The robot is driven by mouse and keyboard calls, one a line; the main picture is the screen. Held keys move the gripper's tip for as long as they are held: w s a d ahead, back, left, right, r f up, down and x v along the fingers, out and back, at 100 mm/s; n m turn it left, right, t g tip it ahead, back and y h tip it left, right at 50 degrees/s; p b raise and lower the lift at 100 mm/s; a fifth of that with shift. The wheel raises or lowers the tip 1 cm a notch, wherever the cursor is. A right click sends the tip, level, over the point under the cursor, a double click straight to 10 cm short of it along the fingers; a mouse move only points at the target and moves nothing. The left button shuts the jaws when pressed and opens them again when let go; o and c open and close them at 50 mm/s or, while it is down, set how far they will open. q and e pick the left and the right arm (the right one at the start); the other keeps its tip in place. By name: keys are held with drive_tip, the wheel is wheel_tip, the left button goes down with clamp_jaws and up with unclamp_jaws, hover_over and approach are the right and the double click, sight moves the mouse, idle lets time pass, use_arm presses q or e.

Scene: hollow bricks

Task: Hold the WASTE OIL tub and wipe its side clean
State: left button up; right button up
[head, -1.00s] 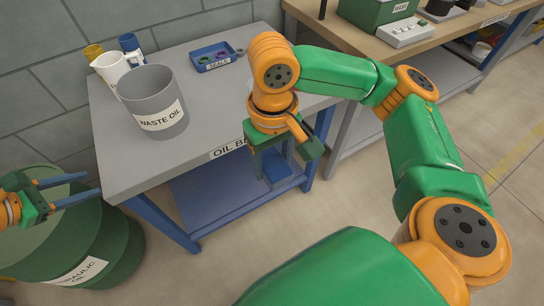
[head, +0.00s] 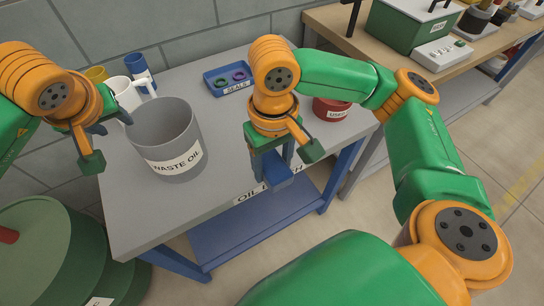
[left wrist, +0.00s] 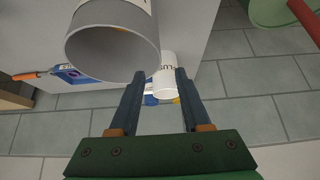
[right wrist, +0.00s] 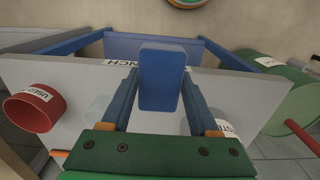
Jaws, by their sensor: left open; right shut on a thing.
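The grey WASTE OIL tub (head: 168,130) stands upright on the grey bench, its white label facing front. It shows from above in the left wrist view (left wrist: 110,45); in the right wrist view only part of its label (right wrist: 228,130) is clear. My right gripper (head: 272,163) is shut on a blue block (right wrist: 160,78), held in front of the bench edge, right of the tub.
A white mug (head: 126,92) stands behind the tub, with a blue cup (head: 138,68) and a yellow cup behind. A blue SEALS tray (head: 229,79) and a red USED container (head: 330,108) are on the bench. Green drums (head: 45,250) stand at lower left.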

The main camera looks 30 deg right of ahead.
drive_tip(key=shift+s+f+b, duration=0.65)
drive_tip(key=shift+s, duration=0.2)
use_arm(q)
drive_tip(key=x, duration=0.7)
drive_tip(key=shift+f+b, duration=0.4)
drive_tip(key=shift+f, duration=0.15)
use_arm(e)
drive_tip(key=shift+w+f, duration=0.4)
drive_tip(key=shift+f, duration=0.15)
use_arm(q)
drive_tip(key=shift+s, duration=0.1)
use_arm(e)
drive_tip(key=shift+s, duration=0.1)
use_arm(q)
drive_tip(key=shift+s+r, duration=0.1)
use_arm(e)
drive_tip(key=shift+s+r, duration=0.1)
use_arm(q)
drive_tip(key=shift+c, duration=0.2)
clamp_jaws()
